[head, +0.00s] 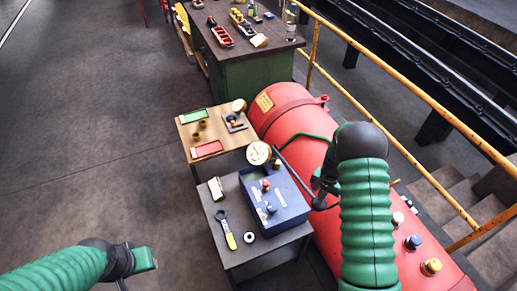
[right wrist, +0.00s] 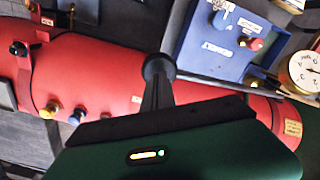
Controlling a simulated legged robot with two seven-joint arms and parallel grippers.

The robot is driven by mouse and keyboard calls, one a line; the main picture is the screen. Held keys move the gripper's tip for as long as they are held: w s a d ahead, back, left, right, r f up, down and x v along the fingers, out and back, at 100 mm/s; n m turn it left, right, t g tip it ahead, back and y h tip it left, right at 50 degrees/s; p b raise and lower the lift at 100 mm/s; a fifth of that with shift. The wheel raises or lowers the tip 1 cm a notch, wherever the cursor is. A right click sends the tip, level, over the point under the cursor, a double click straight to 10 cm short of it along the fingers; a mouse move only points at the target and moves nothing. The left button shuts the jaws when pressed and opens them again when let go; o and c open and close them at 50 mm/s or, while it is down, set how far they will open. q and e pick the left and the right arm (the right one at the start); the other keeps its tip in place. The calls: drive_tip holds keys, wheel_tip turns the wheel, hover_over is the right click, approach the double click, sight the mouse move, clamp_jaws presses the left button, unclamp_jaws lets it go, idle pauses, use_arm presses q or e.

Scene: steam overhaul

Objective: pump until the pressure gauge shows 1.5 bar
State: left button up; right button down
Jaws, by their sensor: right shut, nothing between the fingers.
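The pressure gauge (head: 258,153) has a round white dial in a brass rim behind the blue box (head: 290,213). It also shows at the right edge of the right wrist view (right wrist: 303,72); its reading is too small to tell. A dark pump lever (head: 297,179) slants from beside the gauge to a black knob (head: 319,204) over the red tank. My right gripper (head: 322,190) is shut and empty at the knob end. In the right wrist view the black knob (right wrist: 160,66) lies at its fingertips; contact is unclear. My left gripper (head: 145,259) is far left, away from the bench; its jaws are unclear.
The red tank (head: 290,115) lies right of the benches, with several coloured knobs on it. A wrench (head: 227,232) lies on the grey bench. A wooden table (head: 188,128) holds green and red trays. A yellow railing (head: 400,85) runs at right. The left floor is clear.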

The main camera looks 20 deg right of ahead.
drive_tip(key=shift+f, duration=0.1)
idle(0.3)
wheel_tip(320, 180, down, 16)
drive_tip(key=r+b, duration=0.1)
drive_tip(key=b, duration=1.1)
wheel_tip(320, 180, up, 15)
drive_tip(key=p, duration=1.1)
drive_tip(key=shift+f, duration=0.15)
drive_tip(key=shift+r, duration=0.3)
drive_tip(key=shift+f, duration=0.1)
